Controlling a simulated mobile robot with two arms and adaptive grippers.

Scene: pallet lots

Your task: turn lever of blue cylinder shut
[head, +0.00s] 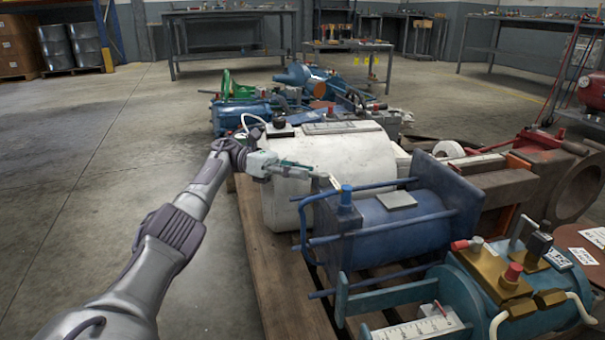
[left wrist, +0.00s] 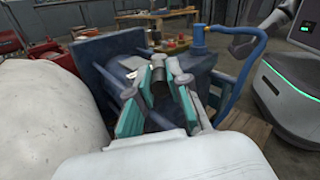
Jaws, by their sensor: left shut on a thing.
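The blue cylinder (head: 405,232) lies on its side on the pallet, with square blue end plates and tie rods. It also shows in the left wrist view (left wrist: 118,62), ahead of my fingers. My left gripper (head: 322,176) reaches in from the left to the cylinder's near top end, beside a blue cap (head: 346,196). In the left wrist view its teal-padded fingers (left wrist: 160,82) are closed around a short dark piece (left wrist: 159,95), which looks like the lever. Most of the lever is hidden by the fingers, so its angle cannot be told. My right gripper is out of view.
A large white cylinder (head: 335,160) stands close behind my left gripper. A curved blue pipe (head: 304,222) is at the blue cylinder's left end. A teal cylinder (head: 535,292) with red-capped fittings lies in front. Open floor (head: 120,150) is at left.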

